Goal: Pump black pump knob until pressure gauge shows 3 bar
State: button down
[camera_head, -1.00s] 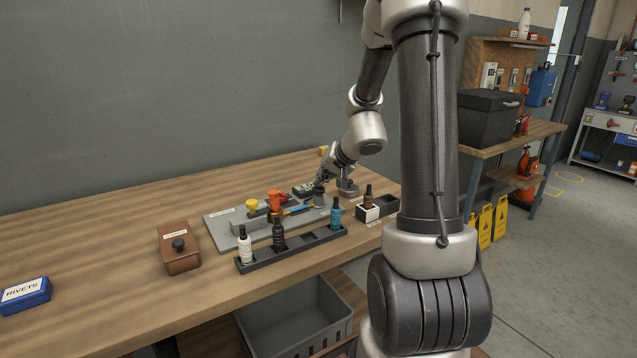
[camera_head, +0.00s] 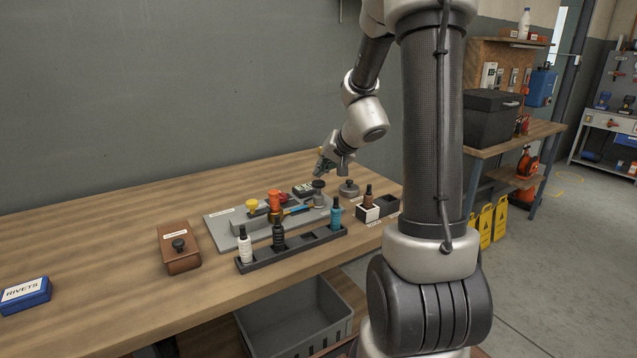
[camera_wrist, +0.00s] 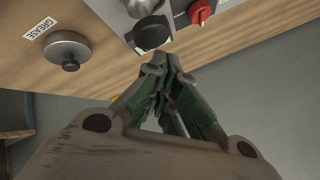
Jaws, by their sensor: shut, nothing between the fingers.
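The black pump knob (camera_head: 319,184) sits on top of a grey cylinder at the right end of the grey base plate (camera_head: 222,232). It also shows at the top of the wrist view (camera_wrist: 152,34). My gripper (camera_head: 321,174) is just above the knob in the head view, apart from it. In the wrist view my gripper's green-padded fingers (camera_wrist: 166,68) are closed together with nothing between them, close to the knob. I cannot make out the pressure gauge or its reading in either view.
A bottle rack (camera_head: 300,248) is in front. A round metal tin (camera_head: 349,187) labelled grease in the wrist view (camera_wrist: 68,47) lies behind right. A red switch (camera_wrist: 200,12) is nearby. The left tabletop is mostly clear.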

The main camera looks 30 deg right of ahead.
aim_at(321, 181)
dwell(0.3)
jog(key=shift+r, duration=2.55)
jog(key=s+a+f+n+g+y, duration=0.1)
jog(key=s+a+g, duration=0.2)
jog(key=s, duration=0.5)
jog(key=s+a+f+n+g+y, duration=0.1)
jog(key=s+a+g, duration=0.1)
jog(key=s, duration=0.5)
jog(key=s+a+r+n+h, duration=0.1)
jog(key=s+r+n, duration=0.1)
jog(key=s, duration=0.6)
jog(key=s+a+r+n+h, duration=0.2)
jog(key=s+r, duration=0.3)
jog(key=s, duration=0.3)
jog(key=shift+n, duration=0.7)
